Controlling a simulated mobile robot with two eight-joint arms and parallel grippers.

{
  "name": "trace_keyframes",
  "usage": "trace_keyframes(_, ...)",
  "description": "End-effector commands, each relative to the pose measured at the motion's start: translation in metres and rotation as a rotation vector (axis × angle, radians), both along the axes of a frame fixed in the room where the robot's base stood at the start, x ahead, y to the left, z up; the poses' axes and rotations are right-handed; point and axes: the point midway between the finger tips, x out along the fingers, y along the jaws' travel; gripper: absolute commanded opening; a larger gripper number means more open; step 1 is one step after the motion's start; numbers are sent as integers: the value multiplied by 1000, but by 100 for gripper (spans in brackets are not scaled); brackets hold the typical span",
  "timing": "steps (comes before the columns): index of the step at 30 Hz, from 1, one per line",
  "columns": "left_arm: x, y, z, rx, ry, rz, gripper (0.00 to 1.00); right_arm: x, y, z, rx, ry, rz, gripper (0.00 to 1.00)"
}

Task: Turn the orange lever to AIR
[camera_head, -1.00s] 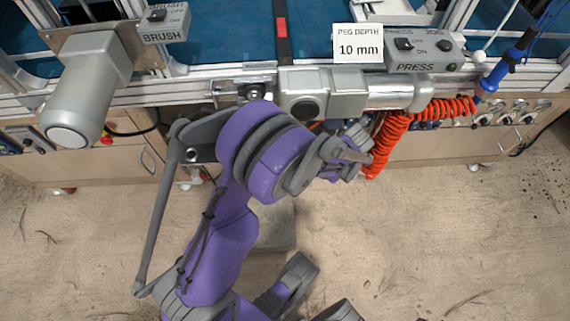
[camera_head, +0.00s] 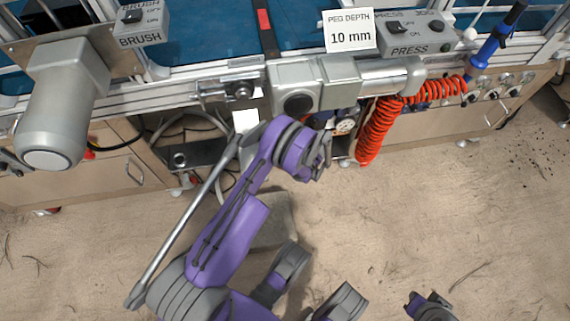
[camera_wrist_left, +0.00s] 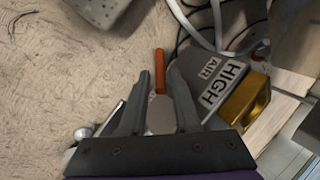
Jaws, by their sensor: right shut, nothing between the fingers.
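The orange lever (camera_wrist_left: 159,72) shows in the left wrist view as a short bar, with its lower part between the tips of my left gripper (camera_wrist_left: 159,78). The fingers stand apart, with a gap on each side of the lever; contact cannot be told. A grey plate marked HIGH and AIR (camera_wrist_left: 218,82) lies just right of the fingers, beside a brass-coloured part (camera_wrist_left: 245,100). In the head view my left arm reaches below the machine front and its fingertips are not visible. My right gripper (camera_head: 420,303) is shut and empty at the bottom edge.
The machine front carries a grey motor (camera_head: 62,105), a BRUSH switch box (camera_head: 143,22), a PRESS box (camera_head: 412,36) and a PEG DEPTH sign (camera_head: 350,30). A red coiled hose (camera_head: 372,135) hangs at the right. Cables (camera_wrist_left: 205,25) run near the plate. The floor is mostly clear.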

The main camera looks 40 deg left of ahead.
Motion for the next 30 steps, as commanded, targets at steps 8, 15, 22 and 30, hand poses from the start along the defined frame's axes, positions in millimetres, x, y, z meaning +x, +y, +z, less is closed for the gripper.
trace_keyframes(8,-3,17,-32,0,0,0,31,1,0,-6,0,-1,0,0)
trace_keyframes(15,-4,19,-36,-1,-1,-1,31,1,0,-7,0,-1,0,0)
trace_keyframes(22,-4,19,-35,-1,-1,-1,11,1,0,-7,0,-1,0,0)
trace_keyframes(30,-4,19,-35,-1,-1,-1,0,1,0,-7,0,-1,0,0)
